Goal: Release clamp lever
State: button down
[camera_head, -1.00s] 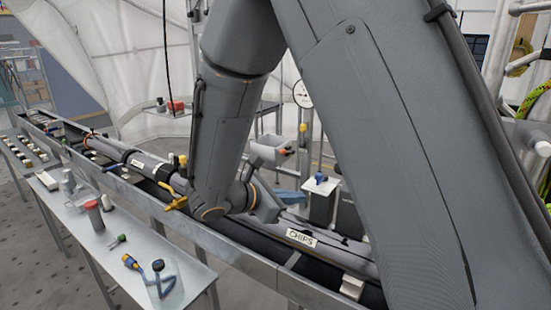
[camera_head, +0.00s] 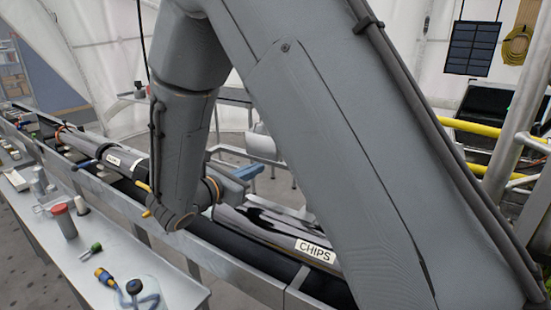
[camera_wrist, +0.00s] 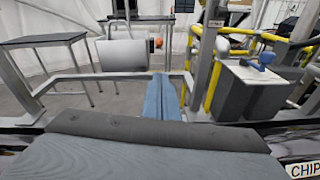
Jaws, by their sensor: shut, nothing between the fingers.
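My gripper (camera_wrist: 162,98) shows in the wrist view as two blue fingers side by side, closed together with nothing between them. In the head view its blue end (camera_head: 240,172) sticks out beyond my wrist, above the far side of the trough. A yellow lever (camera_head: 141,185) is on the grey tube, partly hidden by my arm. A blue lever (camera_head: 82,165) is at the trough farther left. A blue handle (camera_wrist: 257,65) sits on a white-topped grey box at the right of the wrist view. I cannot tell which one is the clamp lever. My fingers touch none of these.
The long metal trough (camera_head: 240,270) holds a tube section with a CHIPS label (camera_head: 315,250). A side table (camera_head: 95,262) with cups and tools runs along its near side. Yellow rails (camera_wrist: 215,70) and posts stand at the right of the wrist view.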

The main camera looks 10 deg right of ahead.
jog(key=shift+w+f+b, duration=0.75)
jog(key=shift+w+f, duration=0.05)
jog(key=shift+f, duration=0.3)
jog(key=shift+d, duration=0.1)
jog(key=w+d+p, duration=0.1)
jog(key=w+d, duration=0.1)
jog(key=w+d+p, duration=0.2)
jog(key=d, duration=0.1)
jog(key=w+d+r+p, duration=0.1)
jog(key=w+d, duration=0.2)
jog(key=shift+r, duration=0.1)
jog(key=shift+w+d+r+p, duration=0.1)
jog(key=shift+d+r+p, duration=0.2)
jog(key=shift+r+p, duration=0.25)
jog(key=shift+w+r, duration=0.1)
